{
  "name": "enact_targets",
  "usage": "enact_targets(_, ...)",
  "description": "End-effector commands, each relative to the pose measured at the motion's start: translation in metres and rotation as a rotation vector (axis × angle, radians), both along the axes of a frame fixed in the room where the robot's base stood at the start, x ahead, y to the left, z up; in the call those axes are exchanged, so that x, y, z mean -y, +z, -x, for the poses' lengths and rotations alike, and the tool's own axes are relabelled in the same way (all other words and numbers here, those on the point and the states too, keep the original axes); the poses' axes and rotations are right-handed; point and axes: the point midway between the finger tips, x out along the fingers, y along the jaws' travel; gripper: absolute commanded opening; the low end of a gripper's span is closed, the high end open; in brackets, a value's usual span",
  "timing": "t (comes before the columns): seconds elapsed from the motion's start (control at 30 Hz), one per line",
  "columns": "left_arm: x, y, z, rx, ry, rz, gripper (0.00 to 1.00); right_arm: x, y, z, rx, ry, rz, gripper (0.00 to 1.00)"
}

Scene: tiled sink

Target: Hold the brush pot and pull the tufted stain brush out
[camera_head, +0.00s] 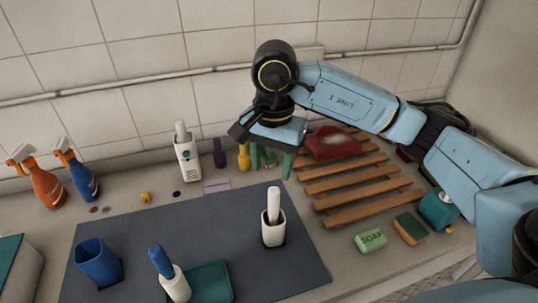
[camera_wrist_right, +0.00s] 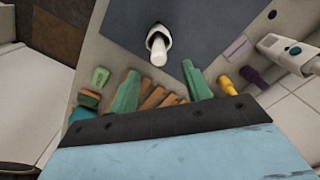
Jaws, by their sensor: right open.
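A white pot (camera_head: 273,234) stands upright on the dark grey mat (camera_head: 215,230) with a white-handled brush (camera_head: 274,199) in it; its tufts are hidden inside. Which brush is the tufted one cannot be told. My right gripper (camera_head: 270,168) is open and empty, behind the upright pot and apart from it. In the right wrist view the green fingers (camera_wrist_right: 159,72) are spread, with the white pot (camera_wrist_right: 157,33) beyond them. My left gripper is not in view.
A blue cup (camera_head: 97,265) and a teal tray (camera_head: 211,281) are at the front left. A wooden rack (camera_head: 352,187) with a red cloth (camera_head: 332,143), soap (camera_head: 370,240) and a sponge (camera_head: 409,229) are at the right.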

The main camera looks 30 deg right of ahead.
Motion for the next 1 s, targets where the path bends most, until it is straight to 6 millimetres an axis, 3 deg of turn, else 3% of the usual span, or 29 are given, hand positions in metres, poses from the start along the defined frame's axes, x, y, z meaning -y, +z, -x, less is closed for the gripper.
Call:
enact_targets(0.17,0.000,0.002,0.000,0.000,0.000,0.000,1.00,0.008,-0.010,0.000,-0.003,-0.004,0.032,0.49)
enact_targets(0.7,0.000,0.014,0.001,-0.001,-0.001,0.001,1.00,0.006,-0.107,0.001,-0.004,-0.002,0.026,0.49)
enact_targets(1.0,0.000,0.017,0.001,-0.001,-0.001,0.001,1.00,0.006,-0.131,0.000,-0.002,-0.001,0.026,0.49)
